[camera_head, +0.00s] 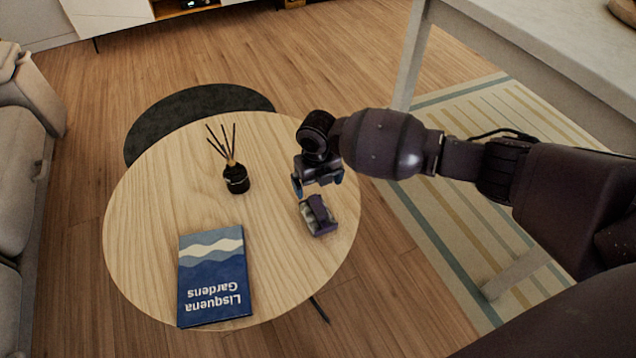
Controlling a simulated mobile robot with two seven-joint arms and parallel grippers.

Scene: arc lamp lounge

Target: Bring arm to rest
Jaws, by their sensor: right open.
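My right arm comes in from the right and reaches over the round wooden table (150,240). My right gripper (318,190) is open above the table's right part. A small dark box-like object with a greyish side (318,216) sits on the table just below the fingertips in the picture. It appears apart from the fingers, though the exact gap is hard to tell. My left gripper is not in view.
A black reed diffuser (236,178) and a blue book (213,277) titled "Lisquena Gardens" are on the table. A darker round table (200,103) is behind. A grey sofa (25,150) is left. A pale table (540,40) stands over a striped rug (440,220) at right.

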